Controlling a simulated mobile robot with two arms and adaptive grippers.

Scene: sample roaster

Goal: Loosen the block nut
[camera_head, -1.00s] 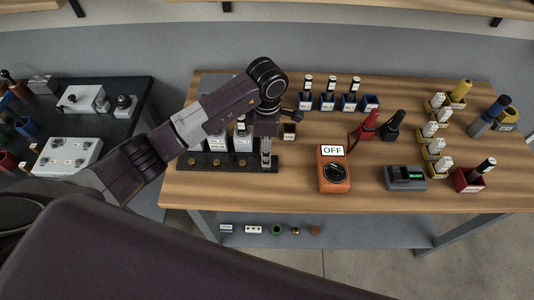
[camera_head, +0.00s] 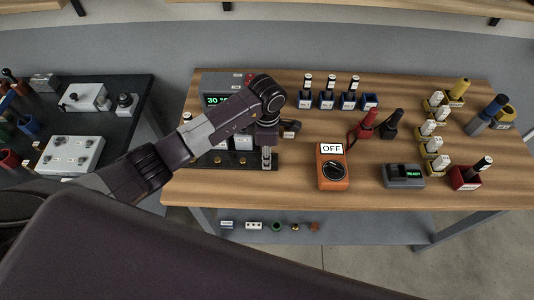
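A long black block (camera_head: 256,166) lies near the front left edge of the wooden table, with small brass round pieces (camera_head: 217,160) along its front face. I cannot tell which piece is the block nut. My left gripper (camera_head: 267,163) points straight down at the right end of this block. Its fingers look close together, but they are too small to show whether they are shut on anything. What lies directly under the fingertips is hidden. My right gripper is not in view.
Behind my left arm stands a grey unit with a green display (camera_head: 216,100). An orange meter reading OFF (camera_head: 333,172) and a grey READY device (camera_head: 403,176) stand to the right. The wood between the block and meter is clear.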

